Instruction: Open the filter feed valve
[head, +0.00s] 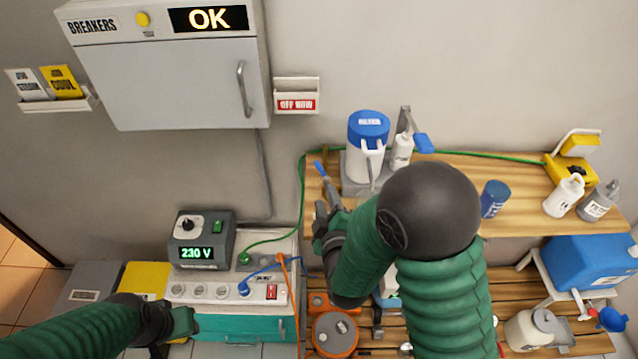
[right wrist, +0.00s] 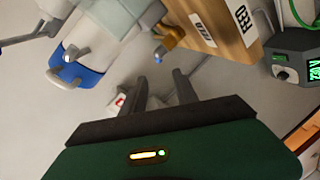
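The filter (head: 367,160) is a white canister with a blue lid on the left of the wooden shelf; its blue part (right wrist: 75,72) also shows in the right wrist view. A brass fitting with a blue tip (right wrist: 165,42) sits at the shelf edge by FEED labels (right wrist: 238,18); it looks like the feed valve. A blue lever-like piece (head: 319,168) shows at the shelf's left end in the head view. My right gripper (head: 322,222) is just below it; its fingers (right wrist: 160,88) are apart and empty, short of the fitting. My left gripper (head: 186,322) is low left, its fingers unclear.
A power unit reading 230 V (head: 200,252) and a socket strip (head: 228,290) stand lower left. A green cable (head: 302,195) runs up to the shelf (head: 450,182). Bottles and a blue cup (head: 494,198) stand on it. A breaker cabinet (head: 175,85) hangs above.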

